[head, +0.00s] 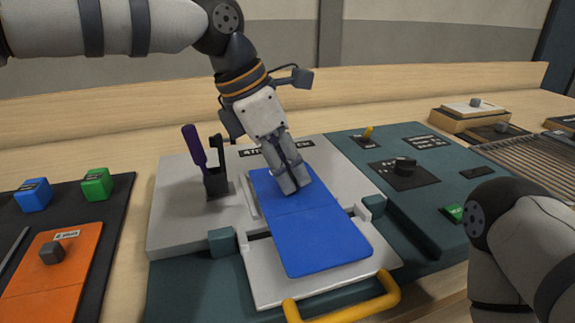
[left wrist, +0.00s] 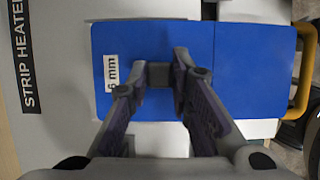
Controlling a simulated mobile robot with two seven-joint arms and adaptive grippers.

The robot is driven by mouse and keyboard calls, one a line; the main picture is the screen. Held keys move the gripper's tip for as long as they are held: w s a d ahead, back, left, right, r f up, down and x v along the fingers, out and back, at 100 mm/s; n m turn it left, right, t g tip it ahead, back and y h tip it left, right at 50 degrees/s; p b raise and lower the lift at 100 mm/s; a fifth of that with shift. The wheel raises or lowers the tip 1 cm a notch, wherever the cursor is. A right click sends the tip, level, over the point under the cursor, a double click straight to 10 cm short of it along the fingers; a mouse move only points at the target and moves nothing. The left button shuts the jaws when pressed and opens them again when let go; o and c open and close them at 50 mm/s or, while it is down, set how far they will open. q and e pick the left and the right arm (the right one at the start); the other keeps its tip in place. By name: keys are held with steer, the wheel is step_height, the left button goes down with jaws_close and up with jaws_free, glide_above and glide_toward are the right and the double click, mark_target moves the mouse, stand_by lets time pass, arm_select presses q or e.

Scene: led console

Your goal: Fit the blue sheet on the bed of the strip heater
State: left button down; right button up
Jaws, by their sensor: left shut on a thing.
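The blue sheet (head: 312,228) lies flat over the middle of the strip heater (head: 180,228), its near end over the pale front plate (head: 262,280) with the yellow handle (head: 345,311). In the left wrist view the blue sheet (left wrist: 255,70) shows a "6 mm" label and a cross line. My left gripper (head: 291,181) is shut on the sheet's small grey grip block, seen between the fingertips in the left wrist view (left wrist: 159,75). I cannot tell whether the sheet rests on the bed or hovers just above. My right gripper is out of view.
A purple-handled clamp (head: 194,146) stands left of the sheet. A teal panel (head: 390,150) with knobs lies to the right. An orange sheet (head: 42,270) and blue and green blocks (head: 97,184) sit on a dark mat at left. My right arm fills the lower right.

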arm_select(q)
steer(key=shift+f, duration=0.75)
stand_by(0.6)
steer(key=c, duration=1.4)
jaws_free()
steer(key=shift+o, duration=0.2)
steer(key=v, duration=1.2)
